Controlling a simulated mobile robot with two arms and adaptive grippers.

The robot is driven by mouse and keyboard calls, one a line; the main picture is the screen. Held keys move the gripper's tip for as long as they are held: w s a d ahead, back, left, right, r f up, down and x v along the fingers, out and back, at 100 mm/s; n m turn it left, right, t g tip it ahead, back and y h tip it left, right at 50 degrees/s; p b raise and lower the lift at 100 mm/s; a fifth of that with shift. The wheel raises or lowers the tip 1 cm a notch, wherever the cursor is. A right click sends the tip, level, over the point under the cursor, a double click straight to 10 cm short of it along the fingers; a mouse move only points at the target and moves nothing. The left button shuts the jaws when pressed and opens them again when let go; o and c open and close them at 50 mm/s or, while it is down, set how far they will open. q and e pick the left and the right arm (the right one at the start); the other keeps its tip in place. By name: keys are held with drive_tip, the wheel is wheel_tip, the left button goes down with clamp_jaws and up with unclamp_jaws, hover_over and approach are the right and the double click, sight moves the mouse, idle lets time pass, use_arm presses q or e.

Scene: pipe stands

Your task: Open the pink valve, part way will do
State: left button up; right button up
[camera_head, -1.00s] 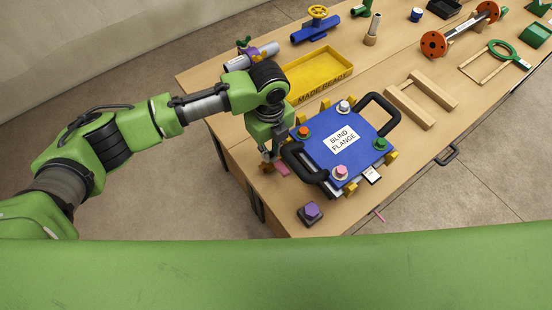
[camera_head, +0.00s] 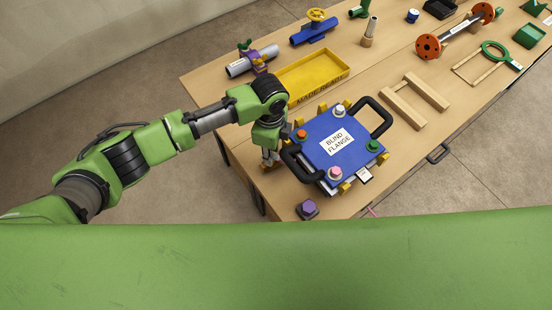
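I see no clearly recognisable pink valve. A thin pink piece (camera_head: 371,211) shows at the table's front edge, too small to identify. A pink bolt head (camera_head: 335,174) sits on the near corner of the blue blind flange plate (camera_head: 318,153). A valve with a yellow handwheel (camera_head: 316,15) is on a blue pipe (camera_head: 313,31) at the back. My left gripper (camera_head: 269,163) points down at the table's left side, beside the plate's left black handle. Its fingers are small and partly hidden, so I cannot tell if it is open. My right gripper is out of view.
A yellow tray (camera_head: 342,68) lies behind the plate. A grey pipe with a purple clamp (camera_head: 260,62) is at the left back. A purple hexagon piece (camera_head: 307,208) sits at the near corner. A wooden frame (camera_head: 394,109) lies right of the plate. Bare tabletop lies right of the tray.

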use_arm(q)
wheel_tip(320, 180, up, 6)
drive_tip(key=p, duration=0.5)
drive_tip(key=shift+r, duration=0.1)
